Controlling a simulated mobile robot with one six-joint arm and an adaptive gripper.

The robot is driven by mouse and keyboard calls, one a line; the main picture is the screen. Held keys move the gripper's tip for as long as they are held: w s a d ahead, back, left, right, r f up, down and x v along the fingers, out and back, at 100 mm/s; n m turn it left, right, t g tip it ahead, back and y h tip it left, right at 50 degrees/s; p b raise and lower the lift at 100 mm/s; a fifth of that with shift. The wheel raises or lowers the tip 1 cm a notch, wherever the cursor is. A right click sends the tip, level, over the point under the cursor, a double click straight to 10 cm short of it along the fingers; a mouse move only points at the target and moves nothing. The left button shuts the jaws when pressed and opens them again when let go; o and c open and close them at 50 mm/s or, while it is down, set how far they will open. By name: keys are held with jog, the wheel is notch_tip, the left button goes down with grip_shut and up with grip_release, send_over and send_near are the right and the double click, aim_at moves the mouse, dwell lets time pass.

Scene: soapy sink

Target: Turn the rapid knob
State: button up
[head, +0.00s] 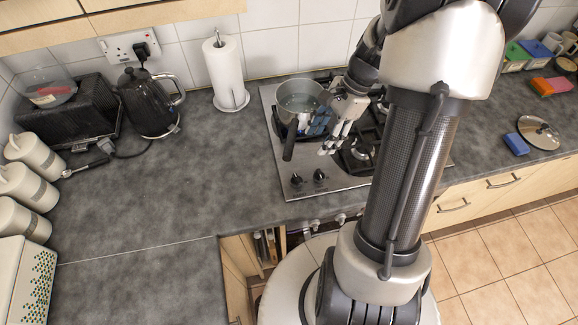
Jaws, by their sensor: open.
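The steel hob (283,160) is set into the grey worktop. Two black knobs show at its front left edge, a left knob (297,178) and a right knob (319,175). I cannot tell which knob is the rapid one, and my arm hides part of the hob, where other knobs may be. A pot (298,97) of clear liquid stands on the back left burner, its dark handle (288,148) pointing to the front. My gripper (321,138) is open, just right of the pot and behind the knobs, apart from them.
A paper towel roll (226,72), a black kettle (146,103) and a toaster (66,112) stand left of the hob. White canisters (28,185) line the far left. A lid (538,132) and a blue sponge (516,144) lie at right.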

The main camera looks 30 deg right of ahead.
aim_at(297, 178)
jog(key=b+x, duration=0.3)
jog(key=x, duration=1.2)
jog(key=shift+f+b, duration=0.4)
jog(key=shift+c, duration=0.6)
